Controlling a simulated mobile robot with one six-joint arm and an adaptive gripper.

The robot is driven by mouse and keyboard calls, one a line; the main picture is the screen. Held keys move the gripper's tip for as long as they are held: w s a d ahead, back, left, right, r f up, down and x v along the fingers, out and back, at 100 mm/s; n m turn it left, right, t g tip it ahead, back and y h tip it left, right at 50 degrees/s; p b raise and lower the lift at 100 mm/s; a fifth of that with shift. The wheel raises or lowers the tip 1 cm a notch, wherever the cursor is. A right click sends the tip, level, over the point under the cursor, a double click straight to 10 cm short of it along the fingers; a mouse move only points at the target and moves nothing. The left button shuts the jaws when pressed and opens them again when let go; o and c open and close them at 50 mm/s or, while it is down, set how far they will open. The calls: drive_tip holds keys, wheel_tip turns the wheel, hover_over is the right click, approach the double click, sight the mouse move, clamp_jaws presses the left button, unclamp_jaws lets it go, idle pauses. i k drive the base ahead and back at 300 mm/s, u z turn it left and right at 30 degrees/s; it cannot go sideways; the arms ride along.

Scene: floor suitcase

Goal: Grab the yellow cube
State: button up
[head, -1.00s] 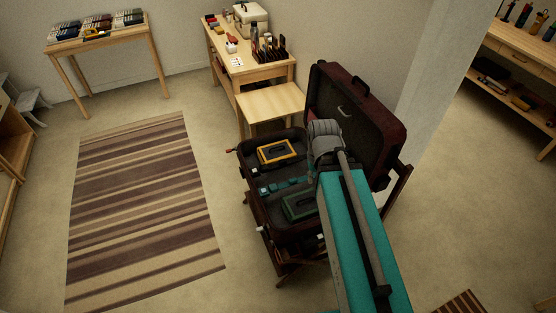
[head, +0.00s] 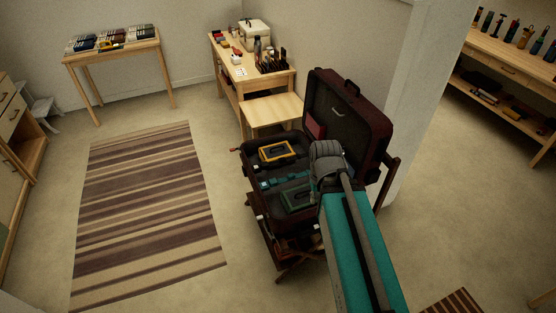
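I cannot clearly pick out a yellow cube in the head view. The open dark red suitcase (head: 250,192) rests on a dark folding stand, its lid upright at the back right. Inside it lie a black case with a yellow rim (head: 277,152), a strip of small teal pieces (head: 283,181) and a dark green case (head: 296,199). My teal arm reaches in from the bottom, and its grey wrist is over the right side of the suitcase. My gripper's fingers are hidden below or behind the wrist, so their opening and any contact do not show.
A wooden desk (head: 283,81) behind holds a cream box, dark bottles and small coloured items, with a low wooden stool (head: 270,108) in front. A side table (head: 85,62) stands back left. A striped rug (head: 150,215) covers open floor left. A wall end and workbench are right.

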sight(269, 153)
drive_tip(key=z, duration=0.1)
drive_tip(key=i, duration=1.2)
drive_tip(key=u, duration=0.3)
